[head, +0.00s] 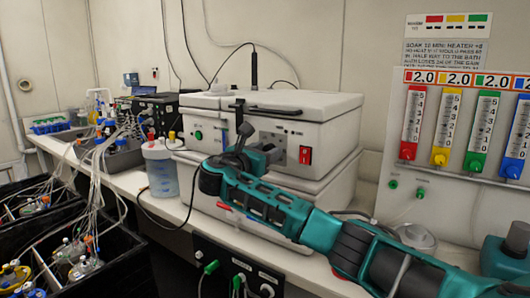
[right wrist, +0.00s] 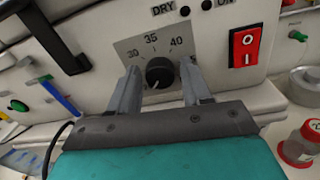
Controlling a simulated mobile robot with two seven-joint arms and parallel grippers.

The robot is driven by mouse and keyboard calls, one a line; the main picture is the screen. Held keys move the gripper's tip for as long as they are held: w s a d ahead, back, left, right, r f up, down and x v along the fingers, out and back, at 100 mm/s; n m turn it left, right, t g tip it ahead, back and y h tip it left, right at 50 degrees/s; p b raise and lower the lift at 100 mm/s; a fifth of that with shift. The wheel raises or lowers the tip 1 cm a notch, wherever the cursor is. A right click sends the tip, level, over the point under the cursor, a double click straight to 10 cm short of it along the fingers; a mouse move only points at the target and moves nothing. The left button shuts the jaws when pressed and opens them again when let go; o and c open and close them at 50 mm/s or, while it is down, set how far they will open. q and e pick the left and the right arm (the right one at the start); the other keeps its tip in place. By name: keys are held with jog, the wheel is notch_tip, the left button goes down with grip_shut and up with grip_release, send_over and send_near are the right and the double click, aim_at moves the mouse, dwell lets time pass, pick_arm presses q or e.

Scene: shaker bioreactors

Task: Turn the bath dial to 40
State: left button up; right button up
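The bath is a white box (head: 336,135) on the bench, with a grey front panel. The dial (right wrist: 159,73) is a black round knob on a grey plate marked 30, 35 and 40, from left to right. A small light mark shows at the knob's lower left; I cannot tell which number it is set to. My right gripper (right wrist: 160,71) has one finger on each side of the dial, with narrow gaps visible, so it looks open and not clamped. In the head view my right gripper (head: 241,145) is at the bath's front and covers the dial. My left gripper is out of view.
A red rocker switch (right wrist: 243,48) sits right of the dial, near my right finger. Dark DRY and ON lamps are above. A green button (right wrist: 18,105) and blue clip are at left. A red-lidded jar (right wrist: 300,145) is at lower right. A gauge panel (head: 455,187) stands right.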

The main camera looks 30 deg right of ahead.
jog(key=c, duration=0.8)
jog(key=shift+f, duration=0.1)
